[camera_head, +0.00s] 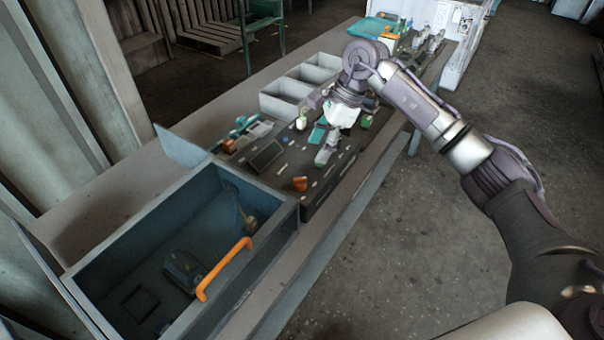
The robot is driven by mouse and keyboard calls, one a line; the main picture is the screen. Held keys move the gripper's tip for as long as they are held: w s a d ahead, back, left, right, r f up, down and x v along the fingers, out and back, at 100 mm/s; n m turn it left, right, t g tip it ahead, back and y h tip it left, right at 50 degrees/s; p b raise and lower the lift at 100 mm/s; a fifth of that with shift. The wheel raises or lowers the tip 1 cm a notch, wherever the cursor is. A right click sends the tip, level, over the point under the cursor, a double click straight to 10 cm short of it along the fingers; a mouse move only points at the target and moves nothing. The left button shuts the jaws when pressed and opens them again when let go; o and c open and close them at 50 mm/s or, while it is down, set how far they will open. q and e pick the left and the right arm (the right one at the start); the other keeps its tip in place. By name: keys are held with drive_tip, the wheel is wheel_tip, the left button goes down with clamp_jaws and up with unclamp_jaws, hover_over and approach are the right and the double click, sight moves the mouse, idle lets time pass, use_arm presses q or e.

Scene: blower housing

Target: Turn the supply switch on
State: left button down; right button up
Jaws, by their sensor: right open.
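I cannot tell for sure which part is the supply switch. A dark panel (318,188) lies on the bench and bears several small parts, among them an orange piece (300,184) near its front. My right gripper (325,150) is open and points down over the panel's far half. I cannot tell whether it touches anything, and it hides part of the panel. An open blue-grey housing (278,225) stands at the near end, with an orange handle (224,269) and a dark block (183,268) inside. My left gripper is not in view.
Grey open bins (285,88) stand on the bench behind the panel. Small tools and parts (245,130) lie left of it. More items and a teal tray (372,27) are at the far end. Bare concrete floor (420,240) is to the right.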

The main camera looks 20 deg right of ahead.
sight(302, 178)
drive_tip(key=p+x, duration=0.3)
drive_tip(key=x, duration=0.7)
drive_tip(key=shift+a+f, duration=0.2)
clamp_jaws()
